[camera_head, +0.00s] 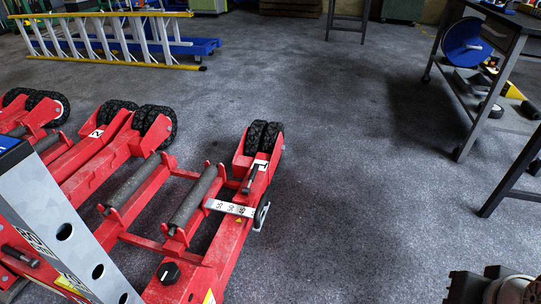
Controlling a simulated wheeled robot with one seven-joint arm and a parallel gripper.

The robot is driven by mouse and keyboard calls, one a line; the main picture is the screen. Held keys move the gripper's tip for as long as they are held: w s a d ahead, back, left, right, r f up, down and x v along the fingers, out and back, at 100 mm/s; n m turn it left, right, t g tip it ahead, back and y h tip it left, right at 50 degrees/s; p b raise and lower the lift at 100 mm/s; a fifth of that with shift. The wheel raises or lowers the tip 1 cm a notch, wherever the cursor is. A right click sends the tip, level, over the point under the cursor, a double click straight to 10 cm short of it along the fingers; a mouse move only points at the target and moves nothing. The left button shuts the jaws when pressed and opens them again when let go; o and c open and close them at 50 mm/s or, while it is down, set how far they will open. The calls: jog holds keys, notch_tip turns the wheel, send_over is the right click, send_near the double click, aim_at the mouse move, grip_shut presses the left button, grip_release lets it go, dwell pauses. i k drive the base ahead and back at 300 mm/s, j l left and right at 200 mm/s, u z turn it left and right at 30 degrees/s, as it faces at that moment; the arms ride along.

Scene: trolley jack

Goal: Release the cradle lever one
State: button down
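A red trolley jack with roller cradles (150,235) stands on the floor at the left and centre. A black-gripped lever (250,180) sits on its right-hand arm, just below a white plate that seems to read 1 (262,164). This looks like cradle lever one; whether it is latched I cannot tell. A small metal hook-like part (262,216) hangs at the outer side of the same arm.
A grey perforated metal upright (62,225) covers the jack's lower left. A black knob (169,272) is on the red frame. A dark, metallic object (494,287) is cut off at bottom right. A workbench stands at right, a yellow ladder (110,62) behind. Floor right of the jack is clear.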

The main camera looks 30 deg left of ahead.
aim_at(252, 176)
jog(key=i+u, duration=0.15)
jog(key=i, duration=0.55)
jog(key=i+l+u, duration=0.15)
jog(key=i, duration=0.5)
jog(key=i+u, duration=0.55)
jog(key=u, duration=0.3)
jog(key=i+l+u, duration=0.25)
jog(key=u, duration=0.15)
jog(key=i+l+u, duration=0.25)
jog(key=u, duration=0.15)
jog(key=i+l+u, duration=0.3)
jog(key=u, duration=0.15)
jog(key=i+l+u, duration=0.25)
jog(key=l+u, duration=0.2)
